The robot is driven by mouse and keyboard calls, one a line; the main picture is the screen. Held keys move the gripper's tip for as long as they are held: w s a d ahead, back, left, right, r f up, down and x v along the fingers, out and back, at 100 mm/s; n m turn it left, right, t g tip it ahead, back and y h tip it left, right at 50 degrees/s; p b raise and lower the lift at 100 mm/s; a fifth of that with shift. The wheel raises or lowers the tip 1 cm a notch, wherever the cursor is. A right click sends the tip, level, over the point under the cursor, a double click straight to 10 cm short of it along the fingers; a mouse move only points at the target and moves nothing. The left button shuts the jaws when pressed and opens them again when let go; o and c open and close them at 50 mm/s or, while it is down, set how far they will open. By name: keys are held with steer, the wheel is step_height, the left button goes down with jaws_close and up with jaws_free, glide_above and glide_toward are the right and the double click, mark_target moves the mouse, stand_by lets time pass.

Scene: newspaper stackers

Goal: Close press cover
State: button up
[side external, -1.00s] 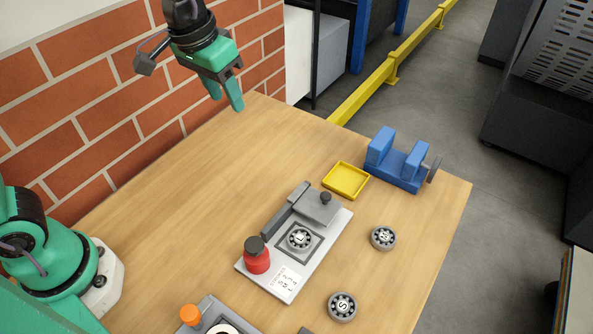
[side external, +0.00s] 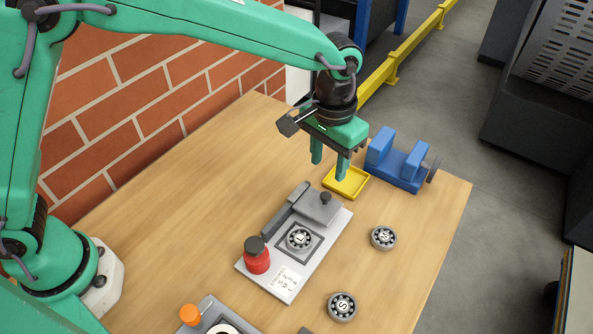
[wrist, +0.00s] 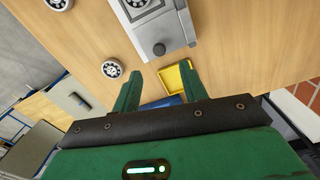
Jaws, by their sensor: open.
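The press is a light grey plate (side external: 285,277) on the table, with a round part marked L (side external: 300,238) in its square seat and a red button with a dark cap (side external: 257,257) at its near end. Its grey cover (side external: 317,207) with a dark knob (side external: 326,198) sits at the far end, clear of the seat. The knob also shows in the wrist view (wrist: 159,49). My gripper (side external: 330,170) is open and empty, pointing down above the table just beyond the cover. In the wrist view its fingertips (wrist: 162,72) are apart, with the knob ahead of them.
A yellow tray (side external: 338,189) lies just behind my gripper, and a blue vise (side external: 398,178) stands right of it. Two round parts (side external: 383,238) (side external: 342,306) lie right of the press. A device with an orange knob (side external: 190,314) is at the near edge. The left tabletop is clear.

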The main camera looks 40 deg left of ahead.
mark_target(326, 194)
steer(key=shift+d+f, duration=0.1)
steer(key=shift+f, duration=0.05)
steer(key=shift+f, duration=3.85)
jaws_close()
